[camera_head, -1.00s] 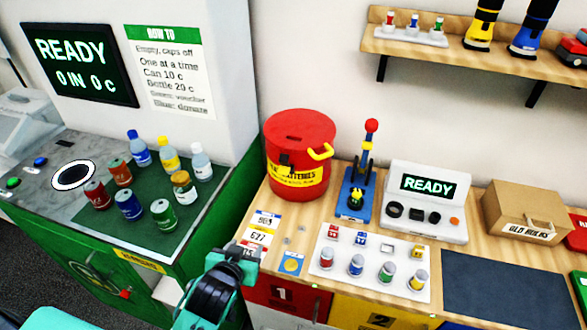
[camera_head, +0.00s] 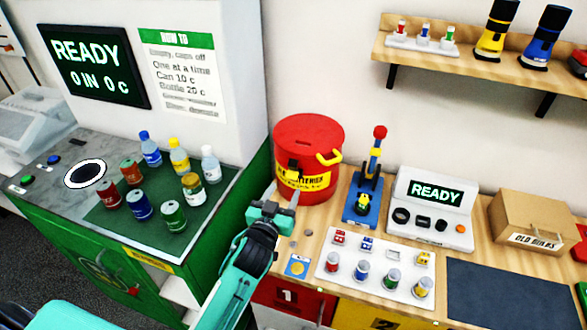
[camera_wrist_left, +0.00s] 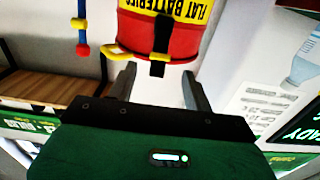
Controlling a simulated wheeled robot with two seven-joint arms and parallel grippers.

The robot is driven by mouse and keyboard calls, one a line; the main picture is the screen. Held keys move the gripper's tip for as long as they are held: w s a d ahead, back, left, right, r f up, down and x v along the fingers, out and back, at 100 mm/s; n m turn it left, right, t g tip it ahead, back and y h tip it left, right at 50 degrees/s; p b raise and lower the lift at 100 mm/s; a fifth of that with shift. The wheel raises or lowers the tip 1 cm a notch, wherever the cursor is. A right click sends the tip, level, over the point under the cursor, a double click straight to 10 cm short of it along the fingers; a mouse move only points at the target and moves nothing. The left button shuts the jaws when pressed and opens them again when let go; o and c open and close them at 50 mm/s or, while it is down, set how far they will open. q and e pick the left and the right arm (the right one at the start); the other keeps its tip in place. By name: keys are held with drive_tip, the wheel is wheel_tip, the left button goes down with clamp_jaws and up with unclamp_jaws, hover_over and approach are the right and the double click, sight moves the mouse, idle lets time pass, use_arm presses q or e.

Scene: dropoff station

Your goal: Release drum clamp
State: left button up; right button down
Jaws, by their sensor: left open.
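The red drum (camera_head: 309,140) stands upright on the wooden bench, with a yellow label reading "flat batteries" and a lid on top. A black clasp (camera_head: 292,170) sits on its front, and a yellow lever (camera_head: 329,158) sticks out at its right. In the left wrist view the drum (camera_wrist_left: 178,40) appears upside down, with the black clasp (camera_wrist_left: 161,40) and yellow lever (camera_wrist_left: 120,52) near the fingers. My left gripper (camera_head: 282,194) is open and empty, just in front of the drum's lower front. Its fingers (camera_wrist_left: 158,80) show apart below the clasp. I cannot tell whether they touch anything.
A blue stand with a red-knobbed lever (camera_head: 373,165) is right of the drum. A grey console (camera_head: 432,205) and cardboard box (camera_head: 540,215) are further right. The green counter with bottles (camera_head: 110,215) is left.

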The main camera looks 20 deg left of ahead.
sight(294, 172)
use_arm(q)
drive_tip(key=w+p, duration=0.2)
drive_tip(key=w, duration=0.7)
drive_tip(key=shift+d, duration=0.15)
drive_tip(key=shift+s, duration=0.1)
clamp_jaws()
